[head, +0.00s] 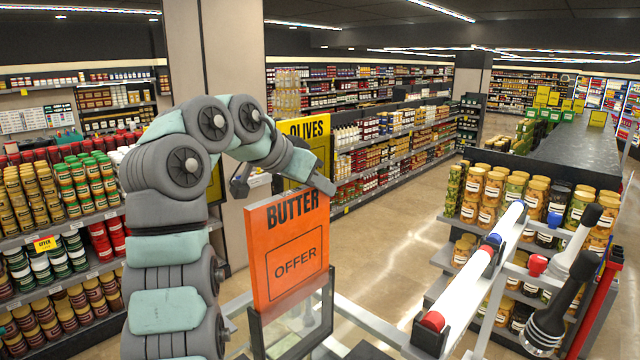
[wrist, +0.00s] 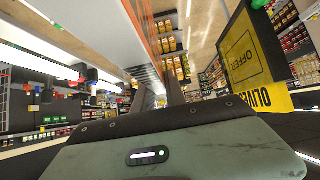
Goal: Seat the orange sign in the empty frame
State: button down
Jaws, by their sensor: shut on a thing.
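The orange sign (head: 290,255), reading BUTTER and OFFER, stands upright in the head view. My gripper (head: 322,184) is shut on its upper right part. The wrist view shows the sign (wrist: 151,35) nearly edge-on as an orange strip beyond my fingertips (wrist: 158,98). The empty dark frame (head: 256,338) with a clear pane is directly below the sign. The sign's lower edge overlaps the frame's upper part in the picture. I cannot tell whether it is inside the frame or in front of it.
A yellow OLIVES sign (head: 308,130) stands behind my gripper; it also shows in the wrist view (wrist: 250,58). A white rail (head: 475,275) with red and blue parts and black-ended handles is at right. Stocked shelves (head: 60,235) are at left. The aisle floor (head: 390,230) is clear.

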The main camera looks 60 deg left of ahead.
aim_at(288, 236)
jog(key=shift+f+b, duration=4.7)
jog(key=shift+f, duration=2.65)
jog(key=c, duration=1.3)
grip_release()
jog(key=v, duration=0.2)
jog(key=shift+s+r+b, duration=0.2)
jog(key=shift+b, duration=0.1)
jog(key=shift+p+v, duration=0.35)
jog(key=shift+v, duration=0.75)
jog(key=shift+s+d+r, duration=0.1)
jog(key=shift+s+r, duration=0.25)
jog(key=shift+s, duration=0.05)
jog(key=shift+b+v, duration=0.6)
jog(key=shift+v, duration=1.95)
